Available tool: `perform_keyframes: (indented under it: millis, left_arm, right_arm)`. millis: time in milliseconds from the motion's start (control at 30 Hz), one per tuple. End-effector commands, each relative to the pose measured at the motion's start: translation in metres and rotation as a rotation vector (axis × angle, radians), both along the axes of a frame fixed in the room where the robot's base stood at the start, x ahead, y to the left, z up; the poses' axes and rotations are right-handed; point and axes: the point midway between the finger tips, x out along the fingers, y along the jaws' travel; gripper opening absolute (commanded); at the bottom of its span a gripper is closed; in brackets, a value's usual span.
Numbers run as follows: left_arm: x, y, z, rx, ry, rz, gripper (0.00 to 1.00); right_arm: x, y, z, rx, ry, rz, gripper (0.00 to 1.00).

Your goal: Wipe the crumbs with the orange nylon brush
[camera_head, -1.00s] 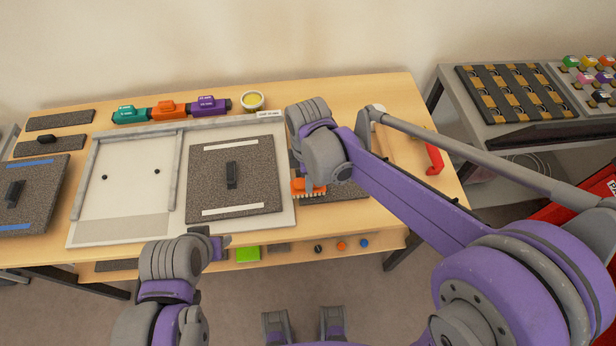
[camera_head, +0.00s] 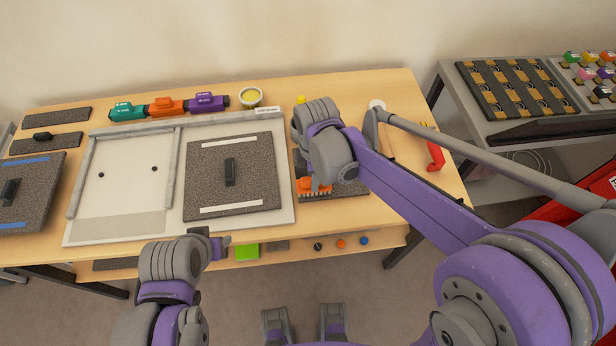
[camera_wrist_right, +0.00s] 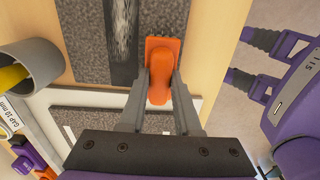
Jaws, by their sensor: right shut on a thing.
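The orange nylon brush (camera_head: 309,186) is at the right gripper, over a dark speckled strip (camera_head: 347,193) right of the white board. In the right wrist view its orange handle (camera_wrist_right: 158,88) lies between the fingers of my right gripper (camera_wrist_right: 160,85), which is shut on it. The brush overlaps the edge of the speckled strip (camera_wrist_right: 88,45), which has a darker band along it; I cannot tell whether it touches. In the head view my right arm hides most of this gripper. My left gripper (camera_head: 222,243) is empty by the table's front edge, its jaws unclear. I cannot make out crumbs.
A white board (camera_head: 120,205) with grey rails holds a speckled tile (camera_head: 258,165) with a black handle. Green, orange and purple blocks (camera_head: 205,102) and a cup (camera_head: 250,97) stand at the back. A red-handled item (camera_head: 435,155) lies at the right.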

Motion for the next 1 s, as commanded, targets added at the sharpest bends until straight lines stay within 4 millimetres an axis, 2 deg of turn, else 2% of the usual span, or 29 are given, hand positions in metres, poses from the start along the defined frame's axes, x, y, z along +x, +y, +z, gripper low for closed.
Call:
perform_keyframes:
  millis: [133,367,700,867,1000]
  left_arm:
    - [0.0,0.0,0.001,0.0,0.0,0.0,0.5]
    - [0.0,0.0,0.0,0.0,0.0,0.0,0.5]
    - [0.0,0.0,-0.002,0.0,0.001,0.0,0.5]
    - [0.0,0.0,-0.002,0.0,0.001,0.0,0.5]
    - [-0.001,0.0,-0.002,0.0,0.001,0.0,0.5]
  right_arm:
    - [0.001,-0.018,0.001,-0.001,0.0,-0.003,0.0]
    - [0.001,-0.027,0.001,0.0,0.0,-0.001,0.0]
    - [0.002,-0.057,-0.002,-0.001,0.0,-0.002,0.0]
    - [0.002,-0.055,-0.002,-0.001,0.0,0.001,0.0]
    - [0.002,-0.043,-0.002,0.0,0.0,0.004,0.0]
